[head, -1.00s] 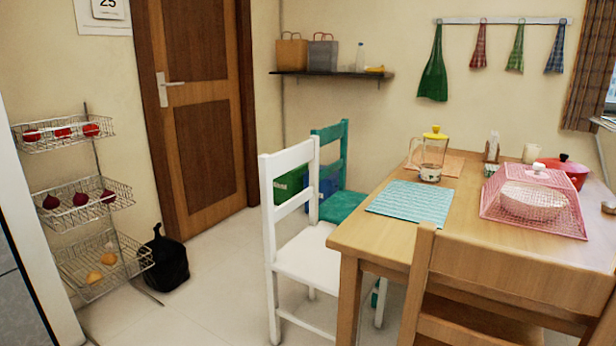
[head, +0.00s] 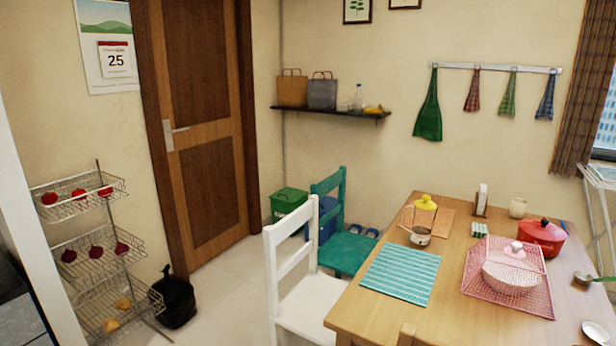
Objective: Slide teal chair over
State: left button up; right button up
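The teal chair (head: 328,187) stands at the left side of the wooden table (head: 361,323), behind a white chair (head: 289,258). Its backrest and teal seat (head: 347,251) show. Its legs are mostly hidden by the white chair and the table. Neither of my grippers is in the head view.
A green bin (head: 289,201) and a blue bin stand by the wall behind the teal chair. Blue slippers (head: 371,233) lie near its seat. A black bag (head: 175,301) and a wire rack (head: 97,253) stand at left. Floor before the door (head: 205,120) is clear.

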aim_at(345, 252)
jog(key=i+j+z, duration=0.3)
jog(key=i+j, duration=0.15)
jog(key=i+j+z, duration=0.1)
jog(key=j, duration=0.35)
jog(key=i+j+z, duration=0.3)
jog(key=j, duration=0.35)
jog(key=i+j+z, duration=0.15)
jog(key=j, duration=0.25)
jog(key=i+j+z, duration=0.15)
jog(key=j, duration=0.25)
jog(key=i+j+z, duration=0.15)
jog(key=j, duration=0.25)
jog(key=i+j+z, duration=0.3)
jog(key=j, duration=0.3)
jog(key=i+j+z, duration=0.1)
jog(key=i+j, duration=0.2)
jog(key=i+j+z, duration=0.15)
jog(key=j, duration=0.2)
jog(key=i+j+z, duration=0.15)
jog(key=j, duration=0.2)
jog(key=i+j+z, duration=0.15)
jog(key=j, duration=0.2)
jog(key=i+j+z, duration=0.15)
jog(key=j, duration=0.25)
jog(key=j+z, duration=0.1)
jog(key=j, duration=0.3)
